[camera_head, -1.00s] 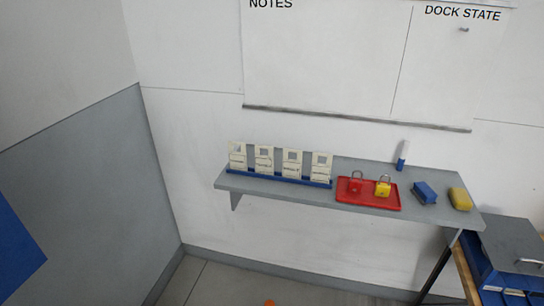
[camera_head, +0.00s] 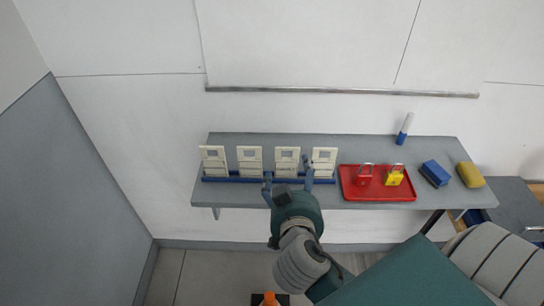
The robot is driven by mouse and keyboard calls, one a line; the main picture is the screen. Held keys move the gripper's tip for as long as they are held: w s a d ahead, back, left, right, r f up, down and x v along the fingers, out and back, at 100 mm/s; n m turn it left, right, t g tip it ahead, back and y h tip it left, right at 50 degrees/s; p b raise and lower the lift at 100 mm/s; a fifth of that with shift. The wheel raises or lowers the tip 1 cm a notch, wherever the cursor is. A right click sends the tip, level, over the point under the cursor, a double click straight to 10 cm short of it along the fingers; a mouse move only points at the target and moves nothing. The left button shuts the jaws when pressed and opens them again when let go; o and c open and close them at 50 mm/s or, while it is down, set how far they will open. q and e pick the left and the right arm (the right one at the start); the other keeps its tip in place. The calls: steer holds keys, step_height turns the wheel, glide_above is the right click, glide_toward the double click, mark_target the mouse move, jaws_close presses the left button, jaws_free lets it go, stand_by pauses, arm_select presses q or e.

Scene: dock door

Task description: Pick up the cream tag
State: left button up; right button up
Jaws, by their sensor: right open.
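Several cream tags stand upright in a row in a blue rack (camera_head: 225,180) on the grey shelf. They are the leftmost tag (camera_head: 213,160), the second (camera_head: 250,159), the third (camera_head: 287,156) and the rightmost (camera_head: 323,158). Each has a window near its top. My right gripper (camera_head: 288,183) is open and empty at the front of the rack, below the third tag. Its fingers are spread to either side of that tag's lower part. I cannot tell how far it is from the tag. My left gripper is not in view.
The grey shelf (camera_head: 370,144) also bears a red tray (camera_head: 378,196) with a red padlock (camera_head: 364,177) and a yellow padlock (camera_head: 394,177), a blue eraser (camera_head: 435,173), a yellow sponge (camera_head: 470,175) and a blue-and-white marker (camera_head: 404,130). A whiteboard hangs behind.

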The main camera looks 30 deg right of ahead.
mark_target(292, 162)
steer(key=x, duration=0.1)
steer(key=p+x, duration=0.1)
steer(key=x, duration=0.1)
steer(key=shift+d, duration=0.35)
steer(key=shift+w+d+f, duration=0.15)
steer(key=shift+w, duration=0.15)
steer(key=shift+w+d+p, duration=0.1)
steer(key=shift+w+p, duration=0.2)
steer(key=shift+w, duration=0.1)
steer(key=p+x, duration=0.2)
steer(key=x, duration=0.2)
steer(key=shift+w, duration=0.1)
steer(key=shift+w+d+f, duration=0.15)
steer(key=c, duration=0.8)
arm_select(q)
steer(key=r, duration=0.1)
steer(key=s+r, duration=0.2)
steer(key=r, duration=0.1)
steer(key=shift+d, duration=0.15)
arm_select(e)
steer(key=shift+c, duration=0.2)
